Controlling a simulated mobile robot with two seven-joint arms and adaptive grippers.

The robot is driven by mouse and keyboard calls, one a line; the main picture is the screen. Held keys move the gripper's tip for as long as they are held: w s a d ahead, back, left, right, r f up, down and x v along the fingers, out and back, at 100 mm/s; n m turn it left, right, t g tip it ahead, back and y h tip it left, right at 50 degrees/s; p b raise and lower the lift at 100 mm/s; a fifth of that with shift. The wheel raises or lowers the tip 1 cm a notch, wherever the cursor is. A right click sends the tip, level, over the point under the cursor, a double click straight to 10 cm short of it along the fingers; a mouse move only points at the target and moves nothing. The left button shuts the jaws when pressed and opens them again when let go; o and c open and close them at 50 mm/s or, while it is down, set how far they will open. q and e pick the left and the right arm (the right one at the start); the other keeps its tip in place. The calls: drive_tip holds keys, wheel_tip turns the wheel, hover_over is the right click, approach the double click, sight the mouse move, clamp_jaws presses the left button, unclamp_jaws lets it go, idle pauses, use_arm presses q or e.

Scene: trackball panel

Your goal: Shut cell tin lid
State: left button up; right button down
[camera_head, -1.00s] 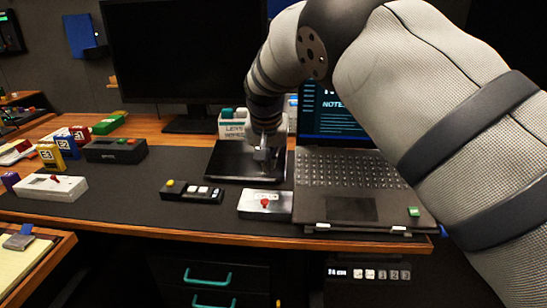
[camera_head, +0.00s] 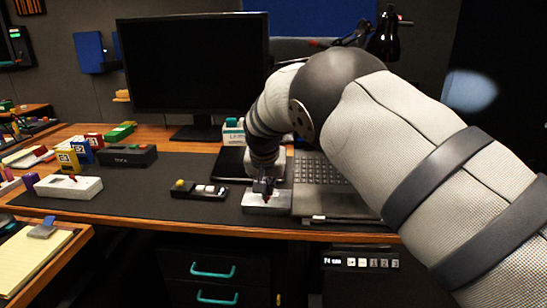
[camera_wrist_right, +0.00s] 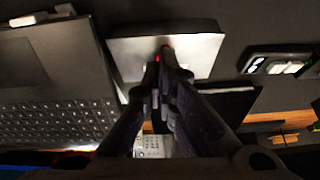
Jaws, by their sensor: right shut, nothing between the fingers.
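No part is clearly marked as the cell tin or its lid, and I cannot tell for sure which object it is. A small black case (camera_head: 200,190) with pale inserts and a yellow piece lies on the mat; it also shows in the right wrist view (camera_wrist_right: 280,65). A silver box (camera_head: 266,203) with a red knob stands right of it; it also shows in the right wrist view (camera_wrist_right: 198,50). My right gripper (camera_head: 264,190) is shut and empty, its tips over the silver box and close to the red knob (camera_wrist_right: 160,56). My left gripper is out of view.
The laptop (camera_head: 318,172) stands right of the silver box, partly behind my right arm. A flat black pad (camera_head: 229,163) lies behind, with a white box (camera_head: 233,131) beyond. A white red-knobbed box (camera_head: 68,187) is at left. The mat (camera_head: 150,195) between is clear.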

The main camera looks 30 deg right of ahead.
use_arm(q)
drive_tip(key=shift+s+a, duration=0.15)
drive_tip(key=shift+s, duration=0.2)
use_arm(e)
drive_tip(key=shift+s+a+f, duration=0.15)
drive_tip(key=shift+s+f, duration=0.05)
drive_tip(key=shift+f, duration=0.25)
